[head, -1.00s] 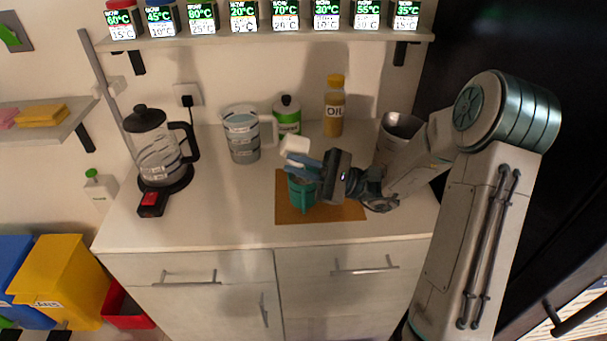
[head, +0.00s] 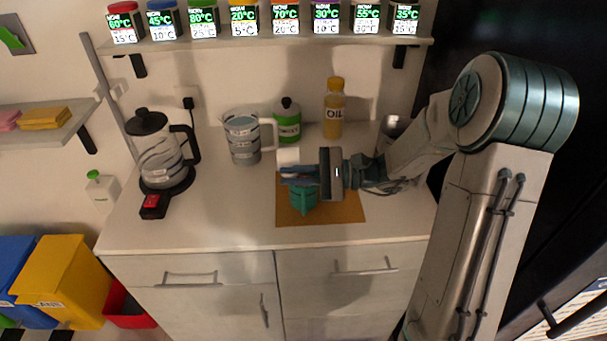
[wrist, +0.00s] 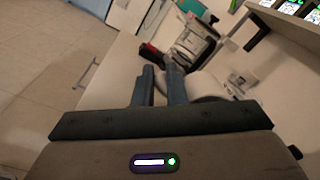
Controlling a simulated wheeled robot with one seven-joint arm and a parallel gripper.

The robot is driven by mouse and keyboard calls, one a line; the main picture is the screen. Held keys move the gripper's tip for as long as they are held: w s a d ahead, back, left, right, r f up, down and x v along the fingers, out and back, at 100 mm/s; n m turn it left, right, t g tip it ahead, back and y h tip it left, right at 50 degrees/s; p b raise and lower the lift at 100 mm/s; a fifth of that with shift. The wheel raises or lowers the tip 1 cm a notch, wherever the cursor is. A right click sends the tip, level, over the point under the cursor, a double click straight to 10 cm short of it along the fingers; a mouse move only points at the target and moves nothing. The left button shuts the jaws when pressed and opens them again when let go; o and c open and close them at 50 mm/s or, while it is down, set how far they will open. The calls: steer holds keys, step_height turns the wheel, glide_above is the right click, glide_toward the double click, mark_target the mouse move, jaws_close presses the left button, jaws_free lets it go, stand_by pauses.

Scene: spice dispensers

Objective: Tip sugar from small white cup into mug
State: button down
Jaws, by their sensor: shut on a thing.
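The small white cup (head: 288,156) is in my gripper (head: 288,175), held above the teal mug (head: 303,199). The fingers point left in the head view and are shut on the cup. The mug stands upright on a brown mat (head: 345,209); its rim is partly hidden by the gripper. The cup's opening and any sugar in it cannot be made out. In the wrist view, the two fingers (wrist: 160,87) reach forward close together, and the cup is not clearly seen.
Behind stand a measuring jug (head: 242,142), a green-labelled canister (head: 287,122) and an oil bottle (head: 334,110). A metal container (head: 393,128) is partly behind my arm. A kettle (head: 160,155) stands at left. The counter front left of the mat is clear.

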steer(key=shift+a+r+h+p, duration=0.15)
steer(key=shift+a+h+p, duration=0.1)
steer(key=shift+h+p, duration=0.55)
steer(key=shift+a+h+p, duration=0.75)
steer(key=shift+h+p, duration=0.25)
steer(key=shift+h, duration=0.1)
steer(key=a+f+g+h+p, duration=0.1)
steer(key=a+f+h+p, duration=0.3)
steer(key=h+p, duration=0.9)
steer(key=shift+w+a+f+h+p, duration=0.2)
steer(key=shift+a+h+p, duration=0.1)
steer(key=shift+a+p, duration=1.35)
steer(key=shift+a, duration=0.1)
steer(key=shift+r, duration=0.1)
